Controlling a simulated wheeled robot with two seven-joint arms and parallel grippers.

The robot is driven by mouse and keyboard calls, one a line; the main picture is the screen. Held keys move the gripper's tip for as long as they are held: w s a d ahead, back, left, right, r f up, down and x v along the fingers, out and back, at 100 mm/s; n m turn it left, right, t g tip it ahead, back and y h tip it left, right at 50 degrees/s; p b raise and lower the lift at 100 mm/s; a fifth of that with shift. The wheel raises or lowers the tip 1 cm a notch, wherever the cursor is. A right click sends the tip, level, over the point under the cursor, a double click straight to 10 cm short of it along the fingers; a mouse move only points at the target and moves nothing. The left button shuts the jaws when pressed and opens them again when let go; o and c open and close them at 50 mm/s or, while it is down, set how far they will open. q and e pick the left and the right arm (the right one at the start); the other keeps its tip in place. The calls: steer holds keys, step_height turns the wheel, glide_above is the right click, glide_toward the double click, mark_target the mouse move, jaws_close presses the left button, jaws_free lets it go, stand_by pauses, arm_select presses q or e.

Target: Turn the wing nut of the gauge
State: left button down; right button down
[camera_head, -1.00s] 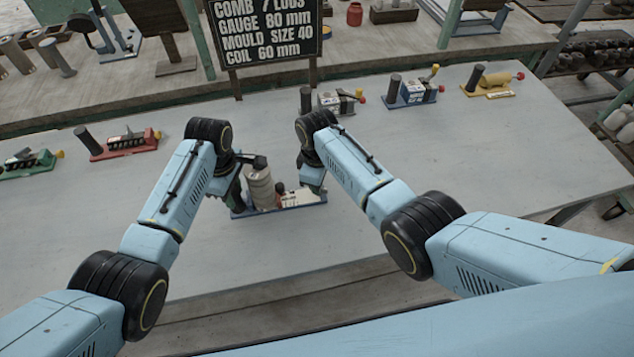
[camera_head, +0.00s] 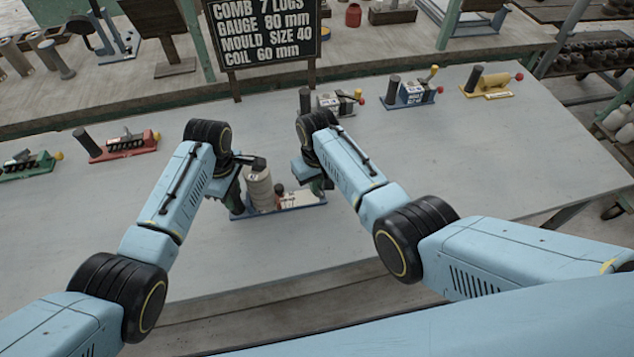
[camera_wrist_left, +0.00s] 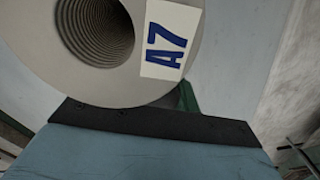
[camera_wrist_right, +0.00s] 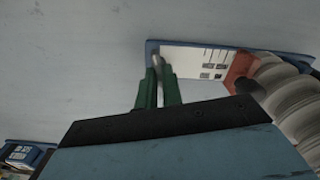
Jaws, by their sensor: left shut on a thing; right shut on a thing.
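The gauge has a blue base (camera_head: 290,209) and stands near the table's front middle. A ribbed pale grey roll (camera_head: 261,189) marked A7 rises from it and fills much of the left wrist view (camera_wrist_left: 110,75). My left gripper (camera_head: 236,203) is shut at the base's left end, left of the roll. What it grips is hidden. My right gripper (camera_wrist_right: 158,88) is shut at the base's other end. Its green fingers hold a thin metal piece (camera_wrist_right: 157,63), seemingly the wing nut. A white scale plate (camera_wrist_right: 200,62) and a red block (camera_wrist_right: 240,70) lie between nut and roll.
Similar coloured devices stand along the table's back: green (camera_head: 28,165), red (camera_head: 122,146), grey (camera_head: 338,103), blue (camera_head: 411,94) and yellow (camera_head: 488,83). A black sign (camera_head: 262,35) stands behind. The table (camera_head: 440,155) is clear to the right.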

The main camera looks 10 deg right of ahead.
steer(key=shift+m, duration=0.3)
steer(key=c, duration=1.5)
jaws_free()
steer(key=shift+c, duration=0.2)
step_height(320, 180, up, 12)
arm_select(q)
steer(key=c, duration=1)
jaws_free()
